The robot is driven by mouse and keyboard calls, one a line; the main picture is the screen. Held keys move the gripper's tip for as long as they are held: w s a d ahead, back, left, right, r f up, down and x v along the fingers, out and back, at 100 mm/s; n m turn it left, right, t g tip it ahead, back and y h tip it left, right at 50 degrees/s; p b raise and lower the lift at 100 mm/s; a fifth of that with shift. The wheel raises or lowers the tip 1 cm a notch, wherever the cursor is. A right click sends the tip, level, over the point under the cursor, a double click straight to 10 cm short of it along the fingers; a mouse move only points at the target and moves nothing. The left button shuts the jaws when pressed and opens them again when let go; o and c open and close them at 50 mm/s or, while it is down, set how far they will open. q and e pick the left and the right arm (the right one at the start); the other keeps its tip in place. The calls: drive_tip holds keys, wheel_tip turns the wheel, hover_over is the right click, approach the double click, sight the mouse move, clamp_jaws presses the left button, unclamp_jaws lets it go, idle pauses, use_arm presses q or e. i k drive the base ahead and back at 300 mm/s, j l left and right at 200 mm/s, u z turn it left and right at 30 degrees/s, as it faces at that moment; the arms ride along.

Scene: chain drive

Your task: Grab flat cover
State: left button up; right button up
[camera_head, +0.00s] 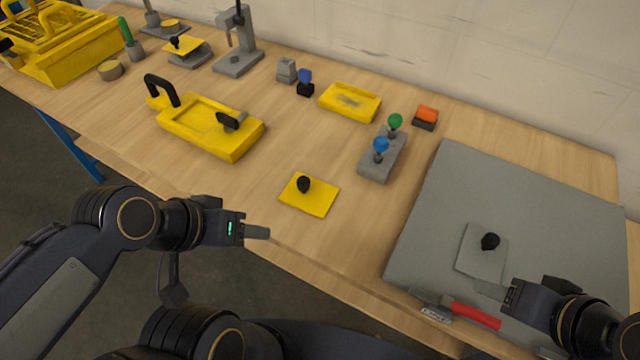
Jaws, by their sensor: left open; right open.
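Two flat plates with black knobs could be the flat cover; I cannot tell which is meant. A thin yellow plate (320,203) lies flat on the wooden table near its front edge. A thin grey plate (470,262) lies on the large grey mat at the right. My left gripper (262,232) is open and empty, over the table's front edge, left of and nearer than the yellow plate. My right gripper (488,290) is open and empty, close to the near edge of the grey plate. Whether it touches the plate is unclear.
A red-handled hammer (470,314) lies at the mat's (540,190) near edge, by my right gripper. A yellow housing with black handles (200,125), a grey block with green and blue knobs (372,168) and a yellow tray (350,100) stand behind. Bare table surrounds the yellow plate.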

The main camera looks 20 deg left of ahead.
sight(311, 195)
drive_tip(key=i+j+z, duration=0.15)
drive_tip(key=j, duration=0.3)
drive_tip(key=i+j+z, duration=0.15)
drive_tip(key=j, duration=0.3)
drive_tip(key=j+z, duration=0.15)
drive_tip(key=j, duration=0.35)
